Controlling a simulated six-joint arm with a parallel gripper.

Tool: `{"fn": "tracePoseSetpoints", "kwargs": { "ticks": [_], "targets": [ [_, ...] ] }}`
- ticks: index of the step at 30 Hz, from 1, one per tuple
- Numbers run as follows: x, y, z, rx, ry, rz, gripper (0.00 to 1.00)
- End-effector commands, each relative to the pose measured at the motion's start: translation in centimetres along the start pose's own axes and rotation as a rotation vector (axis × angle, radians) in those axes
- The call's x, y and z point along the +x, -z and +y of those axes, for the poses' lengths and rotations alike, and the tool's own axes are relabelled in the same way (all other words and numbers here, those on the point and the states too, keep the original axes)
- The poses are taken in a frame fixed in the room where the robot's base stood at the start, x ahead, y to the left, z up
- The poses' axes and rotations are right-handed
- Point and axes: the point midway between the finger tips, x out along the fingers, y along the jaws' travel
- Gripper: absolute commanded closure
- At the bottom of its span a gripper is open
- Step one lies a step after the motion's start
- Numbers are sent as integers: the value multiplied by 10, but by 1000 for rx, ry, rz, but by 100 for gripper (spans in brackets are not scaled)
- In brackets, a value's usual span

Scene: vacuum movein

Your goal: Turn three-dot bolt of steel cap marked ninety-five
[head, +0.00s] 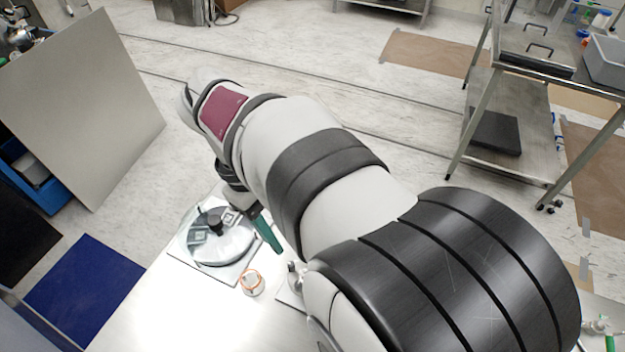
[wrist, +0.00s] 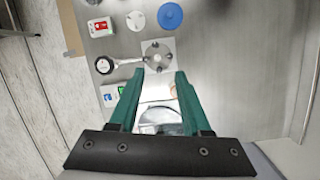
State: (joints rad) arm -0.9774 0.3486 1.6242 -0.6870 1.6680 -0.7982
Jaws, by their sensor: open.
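In the head view a round silver metal cap (head: 232,248) sits on a pale square plate, with a dark knob and printed square tags on top. My gripper (head: 266,232) shows one green finger beside the cap's right edge; my arm hides the rest. In the wrist view my gripper (wrist: 158,76) is open, its two green fingers apart. A shiny metal part (wrist: 160,116) shows between the fingers, nearer their base. Beyond the fingertips a round grey flange (wrist: 158,56) with several dark bolts lies on a square plate. I cannot read any ninety-five marking or bolt dots.
A copper-rimmed jar (head: 252,283) stands near the cap. The table's front (head: 170,310) is clear.

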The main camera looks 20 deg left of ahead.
Motion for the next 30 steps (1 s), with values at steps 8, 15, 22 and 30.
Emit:
{"fn": "tracePoseSetpoints", "kwargs": {
  "ticks": [8, 15, 22, 30],
  "targets": [
    [-1, -28, -8, 968, 205, 183, 52],
    [34, -20, -13, 1060, 231, 185, 52],
    [101, -2, -20, 1059, 230, 181, 52],
    [145, 11, -24, 1057, 229, 188, 52]
  ]
}}
